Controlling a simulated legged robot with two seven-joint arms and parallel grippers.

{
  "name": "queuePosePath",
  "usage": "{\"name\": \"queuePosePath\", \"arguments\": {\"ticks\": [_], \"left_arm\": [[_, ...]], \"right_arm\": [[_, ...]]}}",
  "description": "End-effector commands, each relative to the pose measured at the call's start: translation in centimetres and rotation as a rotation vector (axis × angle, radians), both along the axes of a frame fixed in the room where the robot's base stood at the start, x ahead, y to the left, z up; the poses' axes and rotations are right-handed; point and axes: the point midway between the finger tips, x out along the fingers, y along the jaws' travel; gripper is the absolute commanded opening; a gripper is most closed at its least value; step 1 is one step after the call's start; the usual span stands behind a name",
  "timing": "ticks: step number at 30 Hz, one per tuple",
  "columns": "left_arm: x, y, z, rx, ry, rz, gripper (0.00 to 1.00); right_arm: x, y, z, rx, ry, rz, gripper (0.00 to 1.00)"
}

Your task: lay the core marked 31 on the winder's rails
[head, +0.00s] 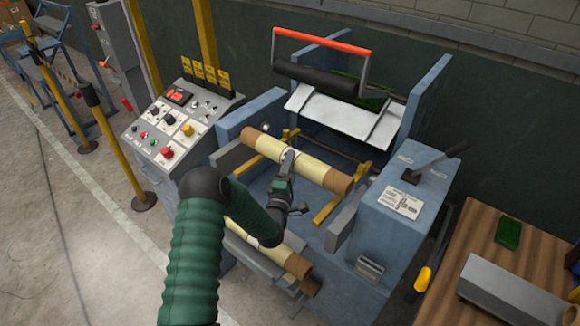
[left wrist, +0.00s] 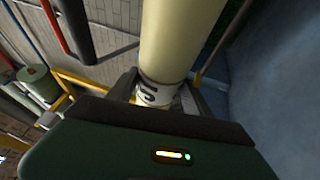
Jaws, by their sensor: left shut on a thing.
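My left gripper (head: 288,157) is shut around the middle of a cream core (head: 320,172) with brown ends. In the left wrist view the same core (left wrist: 180,45) rises between the fingers. A dark mark (left wrist: 148,95) shows on a white band there, partly hidden, and I cannot read it as a whole number. A second cream core (head: 272,248) with brown ends lies lower, at the winder's front. My right gripper is not in view.
The control panel (head: 178,125) stands left of the winder. A black roller (head: 316,80) with a red-topped frame is above the rails at the back. A lever box (head: 405,205) stands at the right, beside a wooden table (head: 482,235) with a grey part (head: 515,290).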

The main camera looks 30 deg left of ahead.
Motion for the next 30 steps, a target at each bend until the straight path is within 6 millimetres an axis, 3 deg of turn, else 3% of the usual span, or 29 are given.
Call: {"name": "queuePosePath", "arguments": {"ticks": [13, 25, 26, 30], "left_arm": [[-0.1, 0.1, -5.4, 0.002, -0.002, 0.002, 0.00], [-0.1, 0.2, -6.0, 0.002, -0.002, 0.002, 0.00], [-0.1, 0.2, -6.0, 0.002, -0.002, 0.002, 0.60], [-0.1, 0.2, -6.0, 0.002, -0.002, 0.002, 0.79]], "right_arm": [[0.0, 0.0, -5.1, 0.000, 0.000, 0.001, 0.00], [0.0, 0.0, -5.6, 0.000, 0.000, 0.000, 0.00], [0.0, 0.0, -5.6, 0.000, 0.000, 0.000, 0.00], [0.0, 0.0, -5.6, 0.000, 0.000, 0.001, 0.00]]}}
